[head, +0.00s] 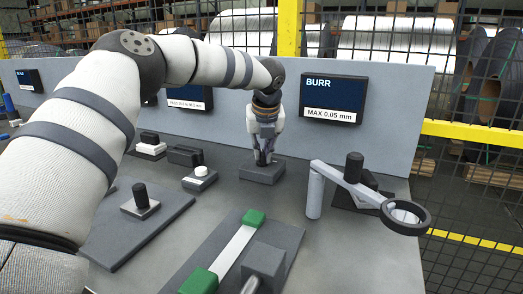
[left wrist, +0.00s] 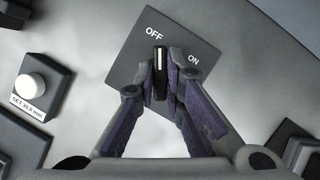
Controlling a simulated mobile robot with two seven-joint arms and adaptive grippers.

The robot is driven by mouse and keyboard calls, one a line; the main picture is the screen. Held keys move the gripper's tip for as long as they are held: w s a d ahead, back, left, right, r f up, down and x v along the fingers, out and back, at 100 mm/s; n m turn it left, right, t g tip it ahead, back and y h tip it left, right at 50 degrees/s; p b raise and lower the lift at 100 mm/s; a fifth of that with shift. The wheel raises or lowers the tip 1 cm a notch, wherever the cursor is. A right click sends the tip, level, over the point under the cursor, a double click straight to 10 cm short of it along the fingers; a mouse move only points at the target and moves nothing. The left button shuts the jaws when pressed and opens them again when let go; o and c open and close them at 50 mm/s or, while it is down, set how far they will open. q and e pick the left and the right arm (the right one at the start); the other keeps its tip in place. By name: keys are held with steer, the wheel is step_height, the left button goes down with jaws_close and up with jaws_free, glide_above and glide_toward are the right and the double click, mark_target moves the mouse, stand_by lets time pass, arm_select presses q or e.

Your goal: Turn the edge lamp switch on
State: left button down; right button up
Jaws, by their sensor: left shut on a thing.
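The edge lamp switch is a dark grey box (left wrist: 180,50) marked OFF on the left and ON on the right in the left wrist view. Its small lever (left wrist: 160,72), dark with a pale strip, stands between my fingertips, nearer the OFF word. My left gripper (left wrist: 162,78) is shut on the lever. In the head view my left gripper (head: 264,160) points down onto the switch box (head: 262,173), which sits on the grey bench; the lever is hidden there. My right gripper is in neither view.
A ring magnifier (head: 405,216) on a jointed arm stands right of the switch. A white-button box (head: 200,177) sits left of it. A pale strip (head: 233,252) lies between green blocks in front. A BURR display (head: 333,99) is on the back panel.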

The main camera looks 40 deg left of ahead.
arm_select(q)
steer(key=m, duration=0.2)
steer(key=shift+s+a+r+m+t+h+p, duration=0.1)
steer(key=shift+m+t+h+p, duration=0.2)
steer(key=shift+m+t+h, duration=0.1)
steer(key=shift+m+h, duration=0.3)
steer(key=shift+m, duration=0.5)
steer(key=shift+a+f+m+h, duration=0.15)
steer(key=shift+m+h, duration=0.25)
steer(key=shift+m, duration=0.6)
steer(key=m, duration=0.2)
steer(key=m+h+b, duration=0.1)
steer(key=m, duration=0.1)
steer(key=shift+a+f+t+h, duration=0.1)
steer(key=shift+f+t+h, duration=0.1)
steer(key=shift+t+h, duration=0.1)
steer(key=m+b, duration=0.1)
steer(key=m, duration=0.1)
steer(key=shift+m+h, duration=0.4)
steer(key=shift+r+m, duration=0.15)
steer(key=shift+m, duration=0.35)
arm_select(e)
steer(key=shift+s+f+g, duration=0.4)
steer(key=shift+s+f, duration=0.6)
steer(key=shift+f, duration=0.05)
arm_select(q)
steer(key=shift+h, duration=0.3)
